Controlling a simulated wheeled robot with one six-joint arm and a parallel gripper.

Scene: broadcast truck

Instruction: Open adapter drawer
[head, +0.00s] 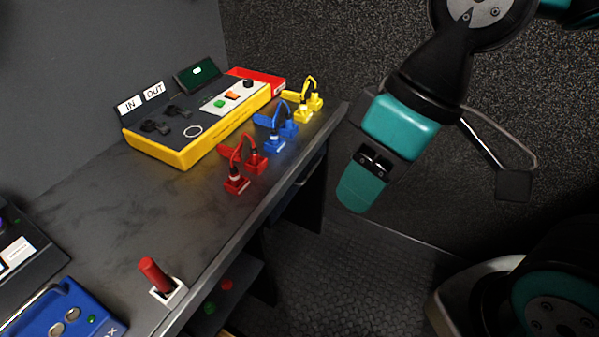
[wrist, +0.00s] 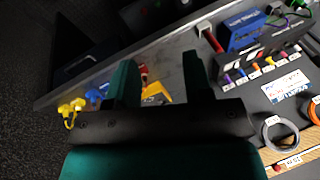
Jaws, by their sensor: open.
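Below the desk's front edge, a dark bluish drawer-like front (head: 297,190) shows partly in the head view. I cannot tell for sure that it is the adapter drawer, and no label on it is readable. My gripper (head: 363,185) hangs to the right of the desk edge, apart from it and pointing down. In the wrist view my gripper (wrist: 160,76) has its two teal fingers spread, with nothing held between them. The desk with its small connectors shows beyond the fingers.
The desk (head: 100,200) carries a yellow-edged console (head: 185,150), red (head: 236,184), blue (head: 274,144) and yellow (head: 302,114) cabled plugs, and a red-handled lever (head: 153,275). A lower shelf (head: 240,280) holds red and green items. Textured floor (head: 350,270) is open right of the desk.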

